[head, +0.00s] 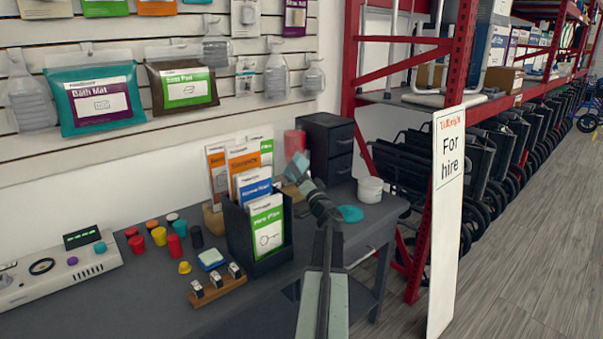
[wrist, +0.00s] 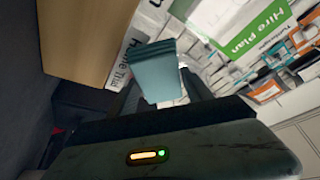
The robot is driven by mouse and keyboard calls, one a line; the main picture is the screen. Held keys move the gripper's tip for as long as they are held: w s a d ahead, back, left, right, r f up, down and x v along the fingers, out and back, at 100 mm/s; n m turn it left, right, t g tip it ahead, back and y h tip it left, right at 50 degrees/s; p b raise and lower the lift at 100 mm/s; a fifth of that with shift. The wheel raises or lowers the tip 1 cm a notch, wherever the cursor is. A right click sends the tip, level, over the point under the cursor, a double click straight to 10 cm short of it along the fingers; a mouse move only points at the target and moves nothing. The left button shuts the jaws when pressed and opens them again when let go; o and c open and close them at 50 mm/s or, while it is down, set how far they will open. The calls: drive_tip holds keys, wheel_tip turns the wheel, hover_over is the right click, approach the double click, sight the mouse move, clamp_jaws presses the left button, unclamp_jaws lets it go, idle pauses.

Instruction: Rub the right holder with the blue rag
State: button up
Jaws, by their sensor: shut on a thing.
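A dark leaflet holder (head: 238,236) stands on the grey desk, filled with orange, blue and green leaflets. A wooden holder (head: 213,221) with orange leaflets stands behind it to the left, mostly hidden. My gripper (head: 299,172) is raised behind and right of the dark holder's leaflets in the head view. It is shut on a dull blue-teal folded cloth, the blue rag (wrist: 155,68), which sticks out beyond the fingers in the wrist view. The rag also shows small in the head view (head: 296,166). I cannot tell whether it touches a holder.
A blue sponge-like pad (head: 211,259), a wooden strip with small clips (head: 217,289) and several coloured caps lie left of the dark holder. A black drawer unit (head: 328,146), a white tub (head: 370,190) and a teal disc (head: 350,214) stand right. A red rack post borders the desk.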

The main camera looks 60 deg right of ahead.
drive_tip(key=a, duration=0.1)
drive_tip(key=w+a, duration=0.1)
drive_tip(key=a, duration=0.1)
drive_tip(key=shift+s, duration=0.1)
drive_tip(key=shift+s+a, duration=0.3)
drive_tip(key=shift+s, duration=0.65)
drive_tip(key=shift+s+a, duration=0.3)
drive_tip(key=shift+s, duration=0.65)
drive_tip(key=shift+s+a, duration=0.3)
drive_tip(key=shift+s, duration=0.65)
drive_tip(key=s, duration=0.1)
drive_tip(key=s+a, duration=0.1)
drive_tip(key=shift+s, duration=0.4)
